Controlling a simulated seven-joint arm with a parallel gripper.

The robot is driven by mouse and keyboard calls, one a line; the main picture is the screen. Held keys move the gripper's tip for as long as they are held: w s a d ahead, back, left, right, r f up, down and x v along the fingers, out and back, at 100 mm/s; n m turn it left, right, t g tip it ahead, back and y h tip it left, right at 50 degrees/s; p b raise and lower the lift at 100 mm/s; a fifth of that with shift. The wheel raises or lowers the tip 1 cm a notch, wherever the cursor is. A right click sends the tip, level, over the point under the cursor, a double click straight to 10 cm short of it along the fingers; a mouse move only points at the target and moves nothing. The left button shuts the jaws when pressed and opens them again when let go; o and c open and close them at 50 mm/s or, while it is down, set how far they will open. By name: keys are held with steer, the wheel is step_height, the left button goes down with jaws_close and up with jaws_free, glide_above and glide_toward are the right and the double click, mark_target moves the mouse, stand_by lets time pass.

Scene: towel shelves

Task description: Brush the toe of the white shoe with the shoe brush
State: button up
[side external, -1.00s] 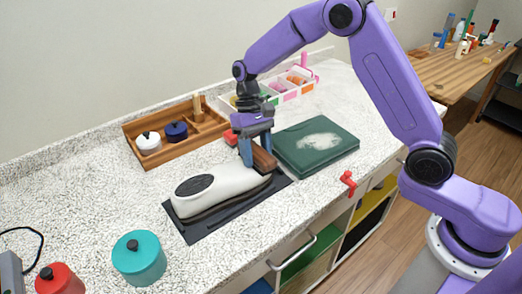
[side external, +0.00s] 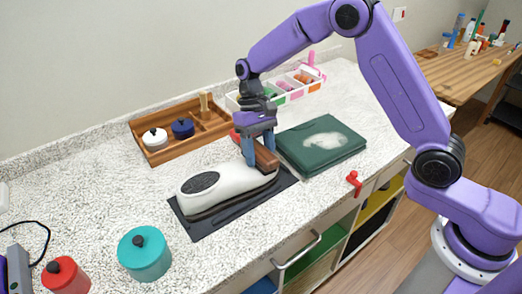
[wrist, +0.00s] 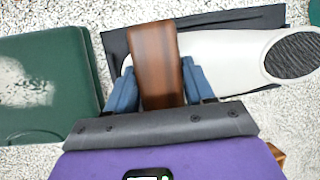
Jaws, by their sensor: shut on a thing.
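The white shoe (side external: 232,179) lies on a dark mat (side external: 207,222) on the speckled counter; it also shows in the wrist view (wrist: 225,57). Its dark oval opening faces the left in the side view. My gripper (side external: 259,152) is shut on the brown wooden shoe brush (side external: 267,155), at the shoe's right end. In the wrist view the brush (wrist: 156,65) sits between the blue fingers and overlaps the plain white end of the shoe. The bristles are hidden, so I cannot tell whether they touch the shoe.
A green case (side external: 320,143) with a pale patch lies right of the mat. A wooden tray (side external: 165,151) with small pots and a white compartment box (side external: 300,88) stand behind. A teal pot (side external: 144,254), a red pot (side external: 65,275) and a red clamp (side external: 354,183) are in front.

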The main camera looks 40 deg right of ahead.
steer(key=shift+s+a, duration=0.1)
steer(key=shift+a, duration=0.6)
steer(key=shift+r, duration=0.5)
steer(key=shift+d+r, duration=0.2)
steer(key=shift+r, duration=0.6)
steer(key=shift+d+r, duration=0.25)
steer(key=shift+r, duration=0.6)
steer(key=shift+d+r, duration=0.2)
steer(key=shift+r, duration=0.6)
